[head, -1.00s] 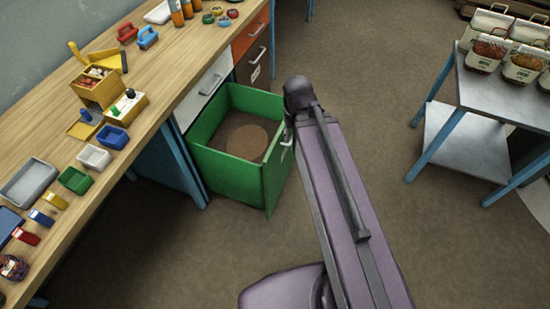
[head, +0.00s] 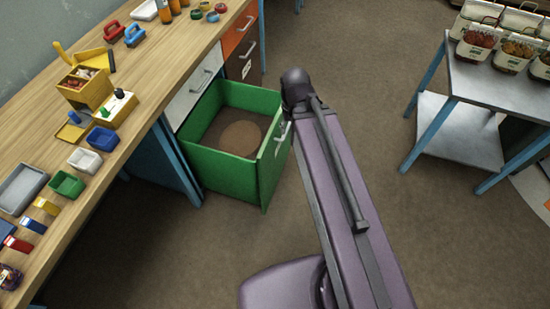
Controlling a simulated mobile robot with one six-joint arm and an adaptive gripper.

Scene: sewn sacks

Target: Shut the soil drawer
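The soil drawer is the green drawer (head: 222,174), pulled out from the bench below a white drawer front. Brown soil (head: 213,126) with a rounder, lighter patch shows inside it. A pale handle (head: 281,137) shows on its front panel, close to the end of my arm. My purple arm reaches up from the bottom of the view to the right of the drawer front. My gripper is hidden behind the arm's end, so I cannot tell its state or whether it touches the drawer.
The wooden bench (head: 135,88) at left carries trays, small boxes and tools. Closed white (head: 196,88), orange (head: 240,27) and brown (head: 243,62) drawer fronts adjoin the green one. A metal table (head: 500,84) with sacks stands at right. Floor between is clear.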

